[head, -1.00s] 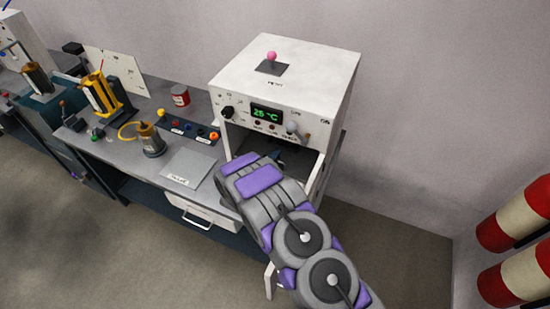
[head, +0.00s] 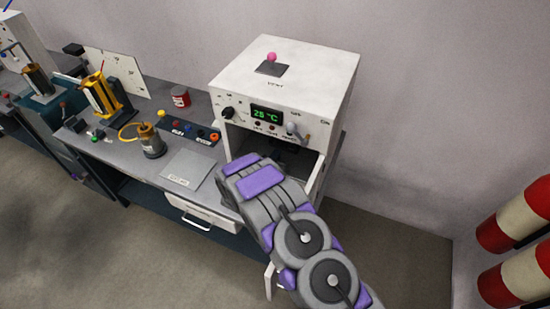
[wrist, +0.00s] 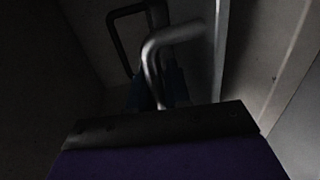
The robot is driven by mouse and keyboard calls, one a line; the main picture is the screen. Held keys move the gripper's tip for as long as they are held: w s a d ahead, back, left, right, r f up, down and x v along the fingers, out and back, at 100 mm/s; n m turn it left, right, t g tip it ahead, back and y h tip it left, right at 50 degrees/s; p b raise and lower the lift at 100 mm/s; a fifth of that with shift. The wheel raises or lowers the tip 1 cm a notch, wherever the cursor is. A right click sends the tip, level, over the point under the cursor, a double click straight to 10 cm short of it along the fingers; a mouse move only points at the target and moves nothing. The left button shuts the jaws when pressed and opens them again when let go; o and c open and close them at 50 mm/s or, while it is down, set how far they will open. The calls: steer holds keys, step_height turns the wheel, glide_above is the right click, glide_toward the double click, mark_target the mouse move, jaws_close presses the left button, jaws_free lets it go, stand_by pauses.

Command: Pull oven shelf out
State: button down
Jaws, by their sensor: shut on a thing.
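The white oven (head: 290,75) stands at the right end of the bench, its front opening (head: 290,150) uncovered below the control panel. My arm reaches up to this opening and hides much of it in the head view. In the dark wrist view, a bent grey metal handle (wrist: 172,38) stands in front of my gripper (wrist: 158,90). My gripper is shut on this handle, though the fingers are dim and the contact is hard to make out. The shelf's flat surface cannot be made out in either view.
The oven's pale side wall (wrist: 290,75) is close on the right in the wrist view. A bench with a drawer (head: 200,215) and a small pump (head: 152,142) lies left of the oven.

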steer(key=shift+f, duration=0.1)
steer(key=f+p+v, duration=0.1)
steer(key=p+v, duration=0.1)
steer(key=v, duration=0.6)
steer(key=f+p+v, duration=0.2)
steer(key=p+v, duration=0.1)
steer(key=v, duration=0.6)
steer(key=shift+s+f, duration=0.2)
steer(key=shift+s, duration=0.3)
steer(key=shift+a, duration=0.1)
steer(key=c, duration=1.4)
jaws_free()
steer(key=shift+w, duration=0.1)
steer(key=shift+c, duration=0.2)
steer(key=shift+r, duration=0.1)
